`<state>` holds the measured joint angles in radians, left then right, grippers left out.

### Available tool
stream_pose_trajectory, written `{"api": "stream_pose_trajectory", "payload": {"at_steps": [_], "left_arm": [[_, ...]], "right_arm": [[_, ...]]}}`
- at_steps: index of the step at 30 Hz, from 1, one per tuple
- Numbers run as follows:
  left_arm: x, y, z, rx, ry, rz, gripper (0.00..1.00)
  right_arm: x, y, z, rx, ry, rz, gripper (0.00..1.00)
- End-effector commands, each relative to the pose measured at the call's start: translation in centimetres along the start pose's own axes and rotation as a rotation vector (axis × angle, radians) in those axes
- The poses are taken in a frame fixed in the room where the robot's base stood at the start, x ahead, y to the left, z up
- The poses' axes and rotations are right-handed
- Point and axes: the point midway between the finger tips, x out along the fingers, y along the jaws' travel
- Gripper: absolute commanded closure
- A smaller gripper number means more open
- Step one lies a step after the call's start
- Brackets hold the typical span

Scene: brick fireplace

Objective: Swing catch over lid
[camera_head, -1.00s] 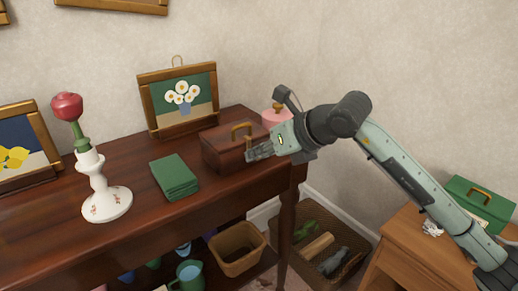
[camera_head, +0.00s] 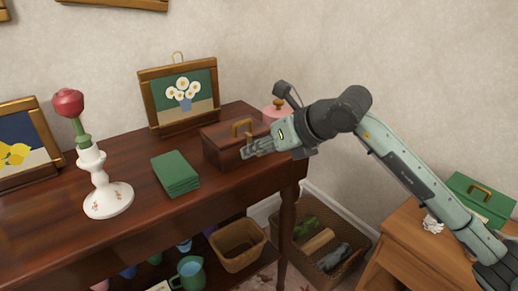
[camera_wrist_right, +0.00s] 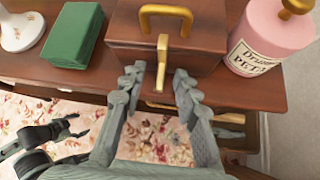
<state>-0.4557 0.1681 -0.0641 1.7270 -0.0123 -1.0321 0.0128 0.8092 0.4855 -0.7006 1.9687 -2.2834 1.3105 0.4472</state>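The brown wooden box (camera_head: 222,151) stands closed near the right end of the dark table, with a brass handle (camera_head: 242,126) on its lid. In the right wrist view the box (camera_wrist_right: 125,38) fills the top middle, and its brass catch (camera_wrist_right: 162,58) shows as an upright bar at the front, its top near the lid edge. My right gripper (camera_head: 246,152) is at the box's front. In its wrist view the fingers (camera_wrist_right: 158,78) are apart, one on each side of the catch's line. I see no contact with the catch. My left gripper is not clearly seen.
A pink jar (camera_wrist_right: 272,42) stands close right of the box. A framed flower picture (camera_head: 152,108) is behind. Dark parts, perhaps mine, show low left in the wrist view.

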Motion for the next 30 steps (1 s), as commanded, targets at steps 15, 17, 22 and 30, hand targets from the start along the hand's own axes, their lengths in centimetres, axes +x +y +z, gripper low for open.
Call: {"api": "stream_pose_trajectory", "payload": {"at_steps": [15,17,22,30], "left_arm": [[0.0,0.0,0.0,0.0,0.0,0.0,0.32],[0.0,0.0,0.0,0.0,0.0,0.0,0.32],[0.0,0.0,0.0,-0.001,0.0,0.0,0.32],[0.0,0.0,0.0,-0.001,0.0,0.0,0.32]], "right_arm": [[-9.0,-0.1,0.0,-0.002,-0.002,-0.004,0.69],[-9.9,-0.1,0.1,-0.002,-0.003,-0.003,0.69],[-11.6,0.0,0.0,0.0,0.0,-0.001,0.69],[-12.0,0.0,0.0,0.0,0.0,-0.001,0.69]]}}
